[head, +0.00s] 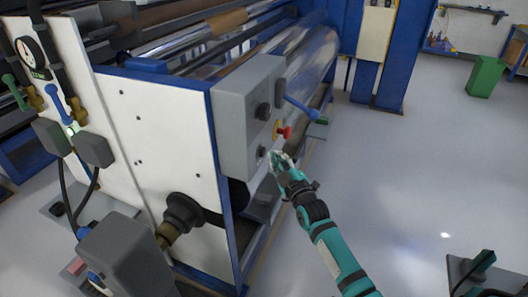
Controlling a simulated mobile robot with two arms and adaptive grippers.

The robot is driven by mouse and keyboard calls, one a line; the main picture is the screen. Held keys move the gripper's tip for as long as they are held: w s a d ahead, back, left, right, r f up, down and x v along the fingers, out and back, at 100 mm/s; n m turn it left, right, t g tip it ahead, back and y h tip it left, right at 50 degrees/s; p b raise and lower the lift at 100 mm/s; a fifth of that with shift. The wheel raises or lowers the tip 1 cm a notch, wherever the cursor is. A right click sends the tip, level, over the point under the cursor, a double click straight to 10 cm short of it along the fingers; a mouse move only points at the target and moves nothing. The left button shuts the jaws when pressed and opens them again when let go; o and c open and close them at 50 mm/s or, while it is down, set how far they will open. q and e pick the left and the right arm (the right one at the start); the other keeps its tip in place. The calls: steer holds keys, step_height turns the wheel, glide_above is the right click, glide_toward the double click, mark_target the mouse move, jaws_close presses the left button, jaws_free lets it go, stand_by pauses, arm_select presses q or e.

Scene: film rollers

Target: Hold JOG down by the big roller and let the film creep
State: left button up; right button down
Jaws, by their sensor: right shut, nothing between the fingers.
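A grey control box (235,120) is on the machine's end, beside the big shiny film roller (300,50). Its right face carries a black knob (263,111), a red stop button (284,132) on a yellow base and a lower black button (261,151). No label is readable, so I cannot tell which control is JOG. My right gripper (276,159) is shut and empty, with its tips close to the lower black button. I cannot tell whether they touch it. My left gripper is out of view.
A blue lever (302,108) sticks out just above the red button. A dark shaft end (184,213) juts from the white side panel (150,150). Open grey floor (400,160) lies to the right, with a green bin (485,77) far back.

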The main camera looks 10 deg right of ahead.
steer(key=s+d, duration=0.1)
steer(key=s+d+p, duration=0.1)
steer(key=d, duration=0.2)
steer(key=shift+s+d+p, duration=0.1)
steer(key=shift+s+p, duration=0.2)
steer(key=shift+s, duration=0.1)
steer(key=shift+f, duration=0.1)
stand_by(0.4)
steer(key=s+d+f+m+g+h, duration=0.1)
steer(key=s+f+m+g, duration=0.15)
steer(key=s+f, duration=0.65)
steer(key=s+f+m+g+b, duration=0.1)
steer(key=s+f+g, duration=0.25)
steer(key=f, duration=1.25)
steer(key=s+d+f+m+g+h, duration=0.1)
steer(key=s+f+m+g, duration=0.1)
steer(key=s+f, duration=0.75)
steer(key=s+f+m+g, duration=0.1)
steer(key=s+f+g, duration=0.2)
steer(key=s+f, duration=0.4)
steer(key=s+f+m+g+b, duration=0.1)
steer(key=s+f+g, duration=0.2)
steer(key=s, duration=1.5)
steer(key=s+f+m+g+h, duration=0.1)
steer(key=s+f+m+g, duration=0.1)
steer(key=s+f, duration=0.9)
steer(key=shift+s+f+g, duration=0.4)
steer(key=shift+s+g, duration=0.35)
steer(key=shift+g, duration=0.05)
